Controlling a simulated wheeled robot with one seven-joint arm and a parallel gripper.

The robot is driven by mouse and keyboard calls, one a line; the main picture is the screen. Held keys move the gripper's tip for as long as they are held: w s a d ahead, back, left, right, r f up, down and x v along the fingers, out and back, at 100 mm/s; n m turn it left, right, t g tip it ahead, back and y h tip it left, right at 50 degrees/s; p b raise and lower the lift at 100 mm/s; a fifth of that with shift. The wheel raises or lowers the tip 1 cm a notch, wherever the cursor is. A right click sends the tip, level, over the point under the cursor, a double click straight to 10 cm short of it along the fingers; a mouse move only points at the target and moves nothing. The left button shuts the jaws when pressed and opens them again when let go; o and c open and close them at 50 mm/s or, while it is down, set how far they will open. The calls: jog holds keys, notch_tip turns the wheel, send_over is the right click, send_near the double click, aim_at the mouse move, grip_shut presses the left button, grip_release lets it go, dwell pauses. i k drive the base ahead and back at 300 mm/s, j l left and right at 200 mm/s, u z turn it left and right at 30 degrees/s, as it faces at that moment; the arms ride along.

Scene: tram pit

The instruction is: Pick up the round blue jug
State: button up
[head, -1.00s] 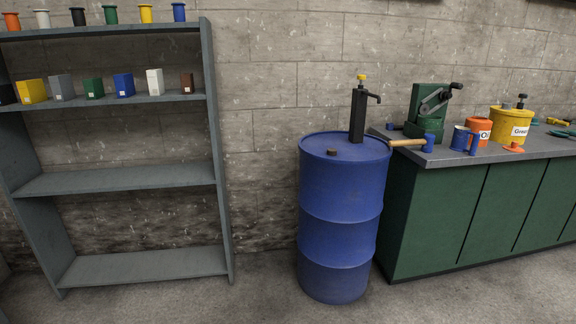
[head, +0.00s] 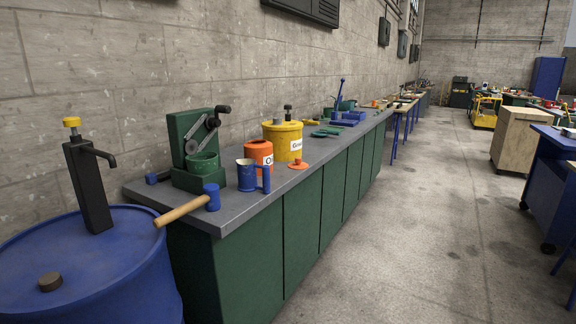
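A round blue jug (head: 247,175) with a handle on its right side stands upright near the front edge of the grey-topped workbench (head: 228,217). It is just right of the blue head of a wooden-handled mallet (head: 188,207) and in front of an orange oil can (head: 260,155). Nothing hides the jug. My gripper is not in view.
A blue drum (head: 90,265) with a black pump (head: 88,185) stands left of the bench. A green machine (head: 192,145) and a yellow grease bucket (head: 283,140) stand behind the jug. The floor (head: 400,240) right of the bench is clear. A wooden cabinet (head: 520,140) stands further right.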

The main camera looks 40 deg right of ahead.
aim_at(247, 168)
jog(key=i+l+z, duration=0.3)
jog(key=i+z, duration=0.3)
jog(key=i+l+u, duration=0.3)
jog(key=i+l, duration=0.2)
jog(key=l, duration=0.2)
jog(key=i+l+u, duration=0.4)
jog(key=l, duration=0.75)
jog(key=l+u, duration=0.2)
jog(key=l, duration=0.8)
jog(key=k, duration=0.05)
